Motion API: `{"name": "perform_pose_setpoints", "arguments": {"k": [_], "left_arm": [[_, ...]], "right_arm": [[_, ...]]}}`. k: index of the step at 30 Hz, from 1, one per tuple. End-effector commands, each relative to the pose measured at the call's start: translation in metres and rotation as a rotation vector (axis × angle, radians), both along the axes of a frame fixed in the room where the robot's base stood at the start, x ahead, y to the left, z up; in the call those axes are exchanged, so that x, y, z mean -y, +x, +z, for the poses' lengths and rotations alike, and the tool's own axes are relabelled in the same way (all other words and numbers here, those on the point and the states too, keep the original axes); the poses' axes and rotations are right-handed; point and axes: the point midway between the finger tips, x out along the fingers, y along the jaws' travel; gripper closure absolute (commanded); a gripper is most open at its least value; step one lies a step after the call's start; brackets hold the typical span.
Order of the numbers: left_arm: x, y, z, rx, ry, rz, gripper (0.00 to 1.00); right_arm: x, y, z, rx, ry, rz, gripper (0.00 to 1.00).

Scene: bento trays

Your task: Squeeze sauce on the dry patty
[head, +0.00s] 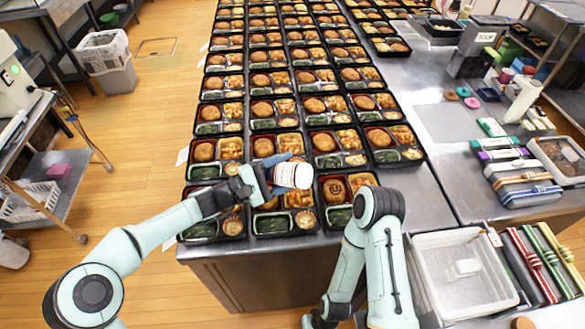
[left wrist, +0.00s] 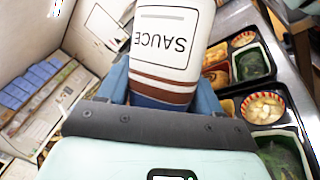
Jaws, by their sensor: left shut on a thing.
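My left gripper (head: 268,180) is shut on a white sauce bottle (head: 294,175) with a red-brown band, held tilted above the front rows of bento trays. In the left wrist view, the bottle (left wrist: 172,45) sits between the fingers, its SAUCE label upside down. Below it is the front middle bento tray (head: 256,229); the bottle and gripper hide much of its upper part. A patty (head: 335,190) in the tray to the right shows a dark mark on top. Whether the patty under the bottle is dry is unclear. Only my right arm shows at lower right, not its gripper.
Many filled bento trays cover the long metal table (head: 420,190). At right are a clear bin (head: 412,262), wrapped boxes (head: 530,190) and several colored bottles or tubes. A wooden floor lies open to the left, with a white basket (head: 103,50).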

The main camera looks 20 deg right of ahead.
Motion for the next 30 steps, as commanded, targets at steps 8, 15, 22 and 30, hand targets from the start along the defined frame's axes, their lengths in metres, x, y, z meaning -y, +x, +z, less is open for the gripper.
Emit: {"name": "perform_pose_setpoints", "arguments": {"k": [8,15,22,30], "left_arm": [[-0.007,0.01,-0.024,-0.281,-0.15,-0.001,0.41],[-0.006,0.01,-0.04,-0.278,-0.147,-0.002,0.41],[-0.006,0.01,-0.042,-0.275,-0.146,-0.002,0.41],[-0.007,0.01,-0.042,-0.274,-0.145,-0.002,0.41]], "right_arm": [[0.0,-0.01,-0.018,-0.012,0.0,0.0,0.57],[0.0,-0.016,-0.03,-0.019,0.0,0.0,0.57],[0.0,-0.016,-0.032,-0.02,0.0,-0.001,0.57],[0.0,-0.016,-0.032,-0.02,0.0,0.0,0.57]]}}
